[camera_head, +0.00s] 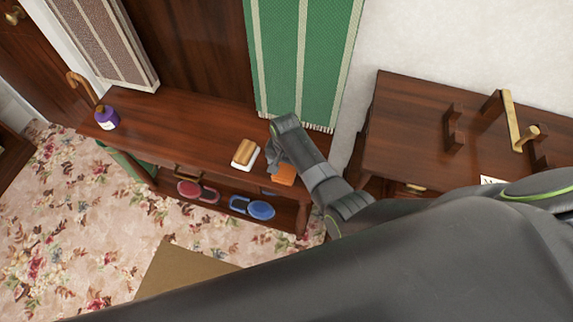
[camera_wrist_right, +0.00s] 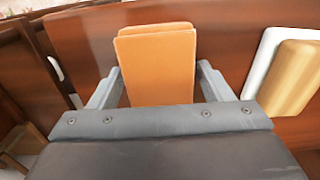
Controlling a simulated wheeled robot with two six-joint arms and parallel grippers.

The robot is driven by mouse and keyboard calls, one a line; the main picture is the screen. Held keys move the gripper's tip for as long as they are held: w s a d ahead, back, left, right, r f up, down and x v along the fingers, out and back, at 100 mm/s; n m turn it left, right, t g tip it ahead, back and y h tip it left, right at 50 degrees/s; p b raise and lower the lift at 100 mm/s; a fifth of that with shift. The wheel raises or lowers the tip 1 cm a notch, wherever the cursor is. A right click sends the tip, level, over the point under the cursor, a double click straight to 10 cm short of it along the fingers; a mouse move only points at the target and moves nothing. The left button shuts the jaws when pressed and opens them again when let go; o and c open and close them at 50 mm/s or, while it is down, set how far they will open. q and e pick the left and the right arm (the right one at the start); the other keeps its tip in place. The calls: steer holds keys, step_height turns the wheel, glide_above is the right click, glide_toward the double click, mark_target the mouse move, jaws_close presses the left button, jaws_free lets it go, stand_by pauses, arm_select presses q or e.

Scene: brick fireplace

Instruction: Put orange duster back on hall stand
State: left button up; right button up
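The orange duster (camera_head: 283,175) is at the front edge of the hall stand, near its right end. The hall stand (camera_head: 180,118) is a long dark wooden piece with a lower shelf. Whether the duster touches the stand's top is hard to tell. My left gripper is not in view.
A tan-and-white brush (camera_head: 245,153) lies just left of the duster. Red (camera_head: 198,191) and blue (camera_head: 252,207) items sit on the lower shelf. A green striped hanging (camera_head: 303,60) is behind; a wooden cabinet (camera_head: 420,125) stands right.

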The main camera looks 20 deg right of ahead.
mark_target(286, 166)
steer(key=shift+o, duration=0.7)
steer(key=shift+r, duration=0.25)
step_height(286, 166, up, 12)
steer(key=shift+f, duration=0.1)
stand_by(0.3)
